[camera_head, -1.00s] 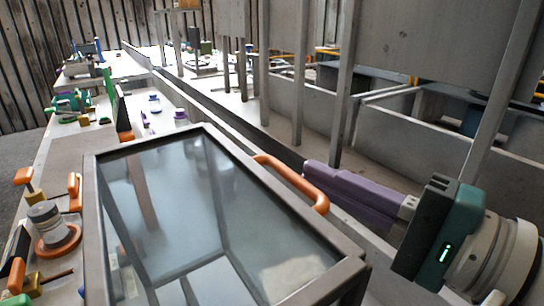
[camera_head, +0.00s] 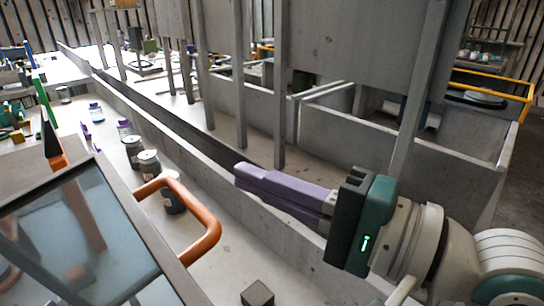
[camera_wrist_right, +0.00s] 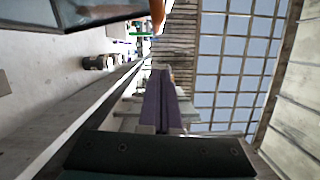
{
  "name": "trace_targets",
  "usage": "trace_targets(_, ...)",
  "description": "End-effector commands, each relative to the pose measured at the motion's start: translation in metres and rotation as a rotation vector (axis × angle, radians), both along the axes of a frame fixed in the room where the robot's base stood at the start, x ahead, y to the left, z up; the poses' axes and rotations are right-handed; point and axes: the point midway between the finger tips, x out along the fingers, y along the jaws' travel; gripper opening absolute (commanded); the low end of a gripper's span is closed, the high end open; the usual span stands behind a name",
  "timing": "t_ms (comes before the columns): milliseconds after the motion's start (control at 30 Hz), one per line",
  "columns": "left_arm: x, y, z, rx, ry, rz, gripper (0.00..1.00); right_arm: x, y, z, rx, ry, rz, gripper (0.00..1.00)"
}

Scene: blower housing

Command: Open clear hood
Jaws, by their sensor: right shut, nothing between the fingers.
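The clear hood (camera_head: 75,245) is a glass panel in a grey-brown frame at the lower left of the head view. Its orange handle (camera_head: 208,232) stands out from the frame's right side. A corner of the hood (camera_wrist_right: 90,10) and part of the orange handle (camera_wrist_right: 157,14) show at the top of the right wrist view. My right gripper (camera_head: 240,175) has purple fingers, which are shut and empty. It is to the right of the handle, apart from it. The fingers also show in the right wrist view (camera_wrist_right: 161,78). My left gripper is not in view.
Several small jars (camera_head: 148,163) stand on the bench behind the handle. A low grey wall (camera_head: 200,148) runs along the bench, with upright grey posts (camera_head: 280,100) beyond it. A small dark block (camera_head: 257,293) lies at the bottom. Bare bench surface shows right of the handle.

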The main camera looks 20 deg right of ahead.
Motion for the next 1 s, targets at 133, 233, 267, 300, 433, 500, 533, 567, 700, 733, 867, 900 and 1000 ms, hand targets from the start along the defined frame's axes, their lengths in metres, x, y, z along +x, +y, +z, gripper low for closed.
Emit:
trace_targets(133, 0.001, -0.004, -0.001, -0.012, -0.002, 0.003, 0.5, -0.031, -0.02, -0.003, -0.007, 0.006, 0.002, 0.0)
trace_targets(233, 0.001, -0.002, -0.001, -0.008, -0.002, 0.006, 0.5, -0.048, -0.031, -0.003, -0.006, 0.007, 0.003, 0.0)
trace_targets(267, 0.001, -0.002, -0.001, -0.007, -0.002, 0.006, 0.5, -0.052, -0.035, -0.003, -0.005, 0.006, 0.002, 0.0)
trace_targets(300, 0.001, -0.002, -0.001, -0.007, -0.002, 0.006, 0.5, -0.058, -0.039, -0.002, -0.005, 0.006, 0.002, 0.0)
trace_targets(433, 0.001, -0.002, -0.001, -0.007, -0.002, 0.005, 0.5, -0.073, -0.048, -0.002, -0.004, 0.003, 0.001, 0.0)
trace_targets(500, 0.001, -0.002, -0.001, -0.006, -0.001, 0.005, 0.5, -0.078, -0.052, -0.001, -0.004, 0.002, 0.001, 0.0)
trace_targets(533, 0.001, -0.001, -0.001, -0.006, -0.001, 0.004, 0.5, -0.079, -0.053, -0.001, -0.003, 0.003, 0.001, 0.0)
trace_targets(567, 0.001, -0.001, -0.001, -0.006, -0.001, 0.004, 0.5, -0.08, -0.054, -0.001, -0.003, 0.003, 0.001, 0.0)
trace_targets(700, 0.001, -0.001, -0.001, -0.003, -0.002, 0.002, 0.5, -0.083, -0.055, 0.0, -0.003, 0.001, 0.0, 0.0)
trace_targets(733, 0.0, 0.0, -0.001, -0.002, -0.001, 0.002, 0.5, -0.083, -0.054, 0.0, -0.009, 0.0, 0.001, 0.0)
trace_targets(867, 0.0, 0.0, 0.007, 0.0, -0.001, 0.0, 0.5, -0.084, -0.039, -0.002, -0.114, 0.0, 0.022, 0.0)
trace_targets(900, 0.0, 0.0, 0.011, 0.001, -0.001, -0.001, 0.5, -0.085, -0.03, -0.004, -0.181, -0.001, 0.036, 0.0)
trace_targets(1000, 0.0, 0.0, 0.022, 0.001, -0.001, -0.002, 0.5, -0.088, -0.009, -0.01, -0.418, -0.007, 0.084, 0.0)
